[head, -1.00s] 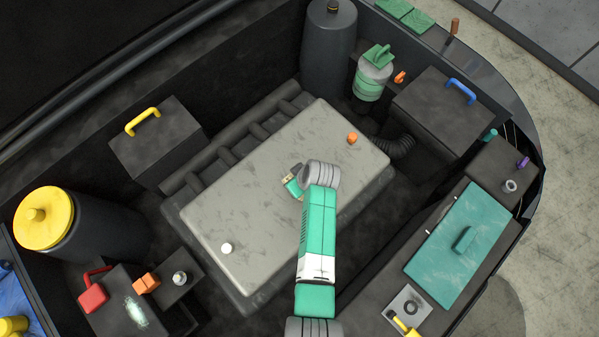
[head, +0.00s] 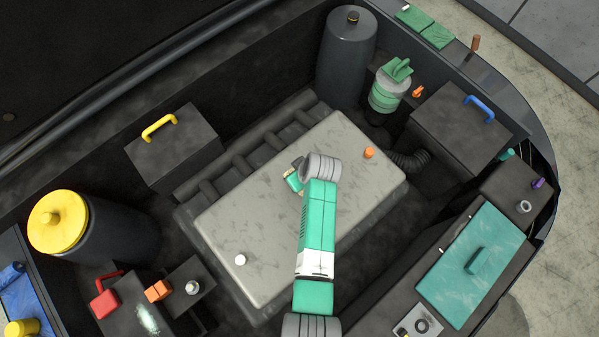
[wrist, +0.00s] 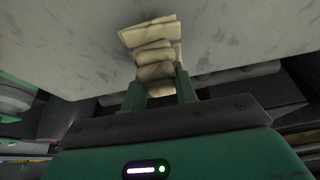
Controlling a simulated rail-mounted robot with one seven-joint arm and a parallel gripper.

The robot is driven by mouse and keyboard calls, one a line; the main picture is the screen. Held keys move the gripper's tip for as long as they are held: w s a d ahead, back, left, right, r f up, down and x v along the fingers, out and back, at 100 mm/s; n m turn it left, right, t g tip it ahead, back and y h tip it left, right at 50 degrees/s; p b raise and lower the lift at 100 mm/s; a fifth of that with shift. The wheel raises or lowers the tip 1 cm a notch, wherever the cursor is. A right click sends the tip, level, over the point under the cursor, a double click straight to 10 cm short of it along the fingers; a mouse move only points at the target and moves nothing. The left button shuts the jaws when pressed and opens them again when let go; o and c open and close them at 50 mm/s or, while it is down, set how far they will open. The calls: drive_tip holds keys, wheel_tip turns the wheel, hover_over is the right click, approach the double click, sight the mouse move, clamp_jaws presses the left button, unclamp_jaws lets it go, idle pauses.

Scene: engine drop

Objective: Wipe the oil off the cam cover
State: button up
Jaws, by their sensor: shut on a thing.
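The cam cover (head: 285,225) is a large grey slab with darker smudges, in the middle of the head view. I cannot tell which smudges are oil. My gripper (head: 292,176) is over its middle, towards the far long edge, and partly hidden by my wrist. In the wrist view my gripper (wrist: 160,88) is shut on a folded cream cloth (wrist: 153,50). The cloth is against or very close to the pale grey cover surface (wrist: 245,35); I cannot tell if it touches.
An orange cap (head: 369,153) and a white cap (head: 240,260) stick up from the cover. Around it are a yellow-handled box (head: 175,150), a blue-handled box (head: 455,125), a yellow-lidded canister (head: 110,230), a tall dark cylinder (head: 345,65) and a teal panel (head: 470,265).

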drive_tip(key=shift+r+p, duration=2.05)
drive_tip(key=shift+r, duration=0.65)
